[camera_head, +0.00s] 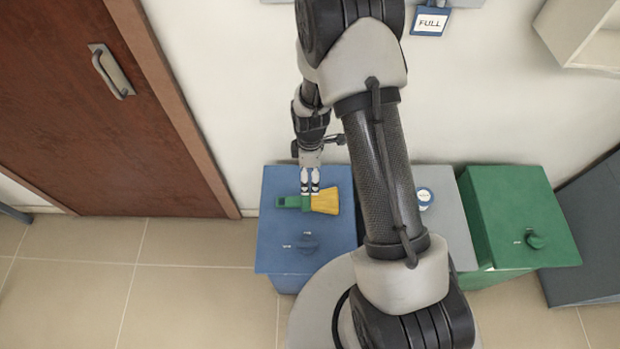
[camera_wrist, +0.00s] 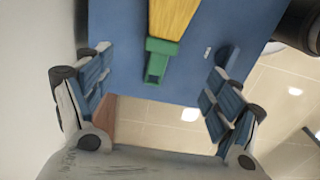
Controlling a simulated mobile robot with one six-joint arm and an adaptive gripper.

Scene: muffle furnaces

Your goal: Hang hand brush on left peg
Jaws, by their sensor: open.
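The hand brush (camera_head: 325,201) has a green handle and yellow bristles and lies on top of the blue cabinet (camera_head: 305,255). In the wrist view the brush (camera_wrist: 160,52) lies between the two finger lines, handle toward my palm. My gripper (camera_head: 310,189) points down at the brush near where handle and bristles meet. In the wrist view its fingers (camera_wrist: 158,78) are spread wide, with nothing clamped. Whether they touch the brush is unclear. The left peg is not visible; only the lower edge of a wall strip shows at the top.
A tag reading FULL (camera_head: 430,22) hangs at the top of the wall. A grey cabinet (camera_head: 445,215) and a green cabinet (camera_head: 515,215) stand right of the blue one. A brown door (camera_head: 90,120) is at left. My arm hides part of the middle.

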